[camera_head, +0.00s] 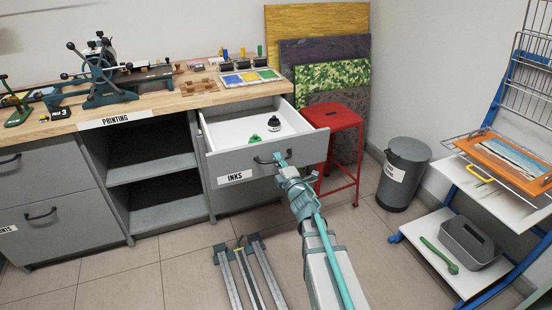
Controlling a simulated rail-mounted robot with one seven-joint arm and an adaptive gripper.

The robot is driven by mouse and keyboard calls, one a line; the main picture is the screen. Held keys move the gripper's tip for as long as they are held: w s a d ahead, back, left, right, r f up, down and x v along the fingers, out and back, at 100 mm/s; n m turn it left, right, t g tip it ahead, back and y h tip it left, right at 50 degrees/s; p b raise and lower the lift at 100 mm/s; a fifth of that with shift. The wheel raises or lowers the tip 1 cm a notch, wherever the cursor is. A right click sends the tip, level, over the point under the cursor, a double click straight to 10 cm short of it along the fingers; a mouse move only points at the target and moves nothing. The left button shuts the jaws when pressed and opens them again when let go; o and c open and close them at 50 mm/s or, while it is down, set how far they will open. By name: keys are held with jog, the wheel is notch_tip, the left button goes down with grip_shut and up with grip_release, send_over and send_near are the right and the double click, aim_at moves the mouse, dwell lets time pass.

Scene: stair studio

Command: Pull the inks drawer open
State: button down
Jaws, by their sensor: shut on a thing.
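The inks drawer (222,161) is a grey-fronted drawer with a white inside, under the right end of the wooden bench. It stands well out from the cabinet, open. Its front carries a white INKS label (235,177) and a dark bar handle (264,160). My gripper (281,158) is at the right part of this handle, shut on it; the fingers partly hide it. Inside the drawer are a dark bottle with a white label (274,124) and a small green item (253,138).
A red stool (333,118) stands just right of the drawer, close to my arm. A grey bin (402,172) and a blue-framed rack (480,110) are farther right. Open shelves (150,167) are left of the drawer.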

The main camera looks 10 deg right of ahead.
jog(key=shift+s+d, duration=0.15)
jog(key=shift+s, duration=0.65)
jog(key=c, duration=1.2)
grip_release()
jog(key=s, duration=0.5)
jog(key=s+d, duration=0.1)
jog(key=s, duration=0.1)
jog(key=shift+s+f, duration=0.2)
jog(key=shift+f, duration=0.15)
jog(key=shift+d, duration=0.1)
